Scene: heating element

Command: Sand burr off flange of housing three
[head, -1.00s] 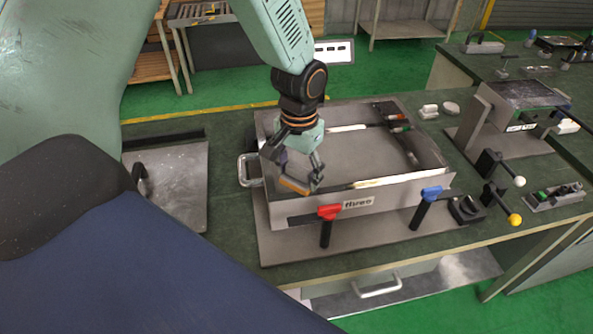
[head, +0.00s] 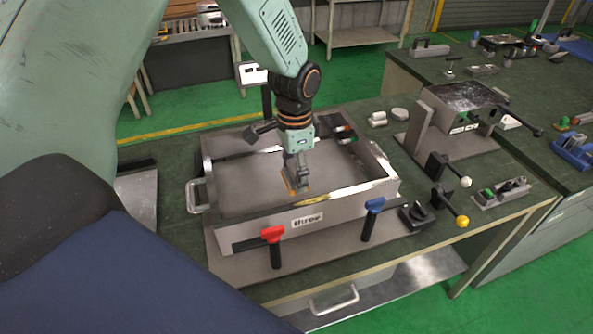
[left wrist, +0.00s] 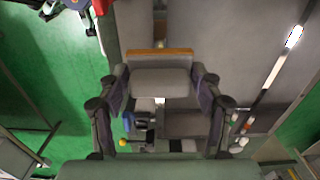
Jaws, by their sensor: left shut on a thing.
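Housing three is a shallow open metal box (head: 262,232) with a "three" label (head: 307,220) on its front wall, clamped on a plate on the green bench. A yellowish strip (head: 318,201) shows along its front flange; I cannot tell whether it is the burr. My left gripper (head: 297,180) points down over the inside of the housing, behind the front flange. It is shut on a grey block with an orange face (left wrist: 160,82), which shows clearly in the left wrist view between both fingers. I cannot tell whether the block touches the housing. My right gripper is not in view.
A red-handled clamp (head: 272,235) and a blue-handled clamp (head: 375,206) stand at the housing's front. To the right are levers with white (head: 466,182) and yellow (head: 462,221) knobs and a raised metal stand (head: 465,100). A flat metal plate (head: 137,198) lies left.

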